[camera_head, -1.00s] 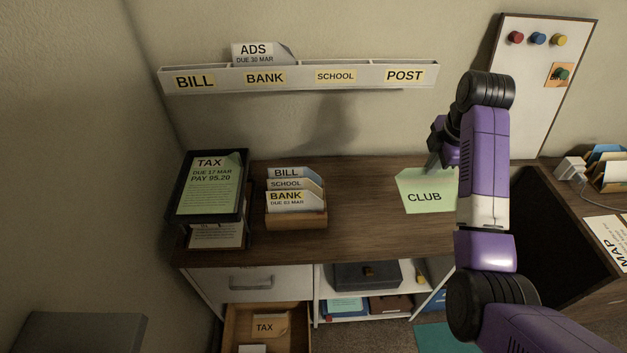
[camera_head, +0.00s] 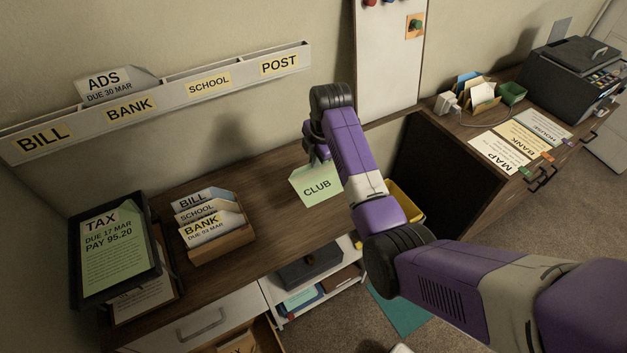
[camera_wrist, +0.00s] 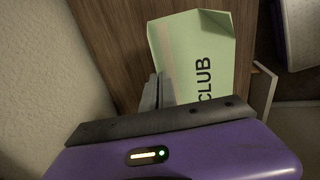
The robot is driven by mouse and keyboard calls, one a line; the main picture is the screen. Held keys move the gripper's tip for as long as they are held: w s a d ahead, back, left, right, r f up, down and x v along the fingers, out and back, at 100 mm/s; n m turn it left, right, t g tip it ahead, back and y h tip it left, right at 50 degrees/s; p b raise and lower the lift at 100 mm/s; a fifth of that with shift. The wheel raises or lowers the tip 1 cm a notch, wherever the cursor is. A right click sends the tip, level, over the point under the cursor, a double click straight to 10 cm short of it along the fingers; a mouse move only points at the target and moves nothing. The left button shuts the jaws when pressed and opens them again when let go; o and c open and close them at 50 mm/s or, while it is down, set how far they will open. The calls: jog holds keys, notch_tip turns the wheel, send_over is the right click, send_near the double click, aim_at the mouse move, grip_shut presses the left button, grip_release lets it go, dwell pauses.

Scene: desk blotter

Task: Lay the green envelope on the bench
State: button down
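The green envelope (camera_head: 317,185), marked CLUB, hangs from my gripper (camera_head: 317,157) in the head view. In the wrist view the envelope (camera_wrist: 195,55) runs between the closed fingers (camera_wrist: 157,92), gripped near its edge. It is held over the right part of the brown wooden desk top (camera_head: 275,215). I cannot tell the exact gap between the envelope and the wood. Nothing in view is plainly labelled as the bench.
A sorter (camera_head: 222,243) with several envelopes and a black tray (camera_head: 75,270) with a TAX sheet stand on the left. A wall rack (camera_head: 235,84) hangs behind.

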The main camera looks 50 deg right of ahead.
aim_at(315, 182)
notch_tip(315, 182, down, 10)
jog(key=shift+r, duration=0.15)
dwell(0.3)
